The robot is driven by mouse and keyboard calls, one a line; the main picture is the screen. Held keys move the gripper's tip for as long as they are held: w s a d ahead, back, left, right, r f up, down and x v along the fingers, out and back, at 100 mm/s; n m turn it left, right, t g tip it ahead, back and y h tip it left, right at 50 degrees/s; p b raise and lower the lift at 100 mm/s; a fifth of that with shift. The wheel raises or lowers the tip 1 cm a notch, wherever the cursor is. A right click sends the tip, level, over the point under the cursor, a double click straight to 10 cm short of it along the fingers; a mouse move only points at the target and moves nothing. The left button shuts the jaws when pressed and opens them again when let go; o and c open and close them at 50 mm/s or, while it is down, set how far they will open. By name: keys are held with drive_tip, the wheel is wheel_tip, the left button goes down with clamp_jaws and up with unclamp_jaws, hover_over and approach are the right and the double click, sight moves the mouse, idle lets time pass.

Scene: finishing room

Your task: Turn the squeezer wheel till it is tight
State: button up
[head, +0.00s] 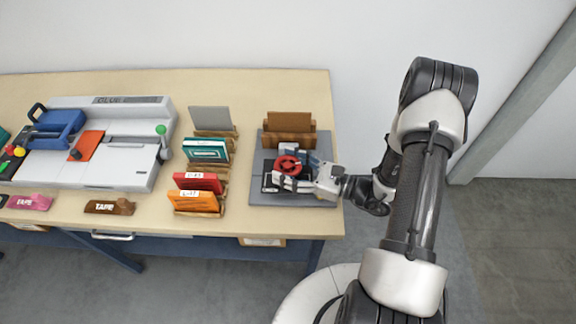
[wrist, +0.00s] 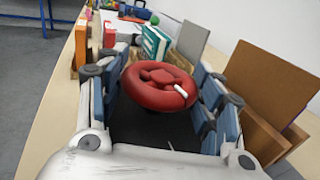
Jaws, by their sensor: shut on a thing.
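The red squeezer wheel (head: 287,164) sits on a dark squeezer at the right end of the table. In the wrist view the wheel (wrist: 150,97) fills the middle, a white mark on its rim at the right. My gripper (head: 292,174) reaches in from the right, low over the squeezer. In the wrist view the blue-padded fingers of my gripper (wrist: 162,75) stand on both sides of the wheel, shut on it. The squeezer's body is mostly hidden by the wheel and fingers. How tight the wheel is cannot be told.
A grey base plate (head: 256,192) lies under the squeezer. A brown board in a wooden holder (head: 289,122) stands close behind. Racked books, orange (head: 194,202), red (head: 197,182) and teal (head: 206,150), stand left. The glue machine (head: 118,175) is farther left.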

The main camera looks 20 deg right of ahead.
idle(0.9)
drive_tip(key=o, duration=1.1)
drive_tip(key=shift+c, duration=0.2)
drive_tip(key=v, duration=1.2)
drive_tip(key=shift+d, duration=0.1)
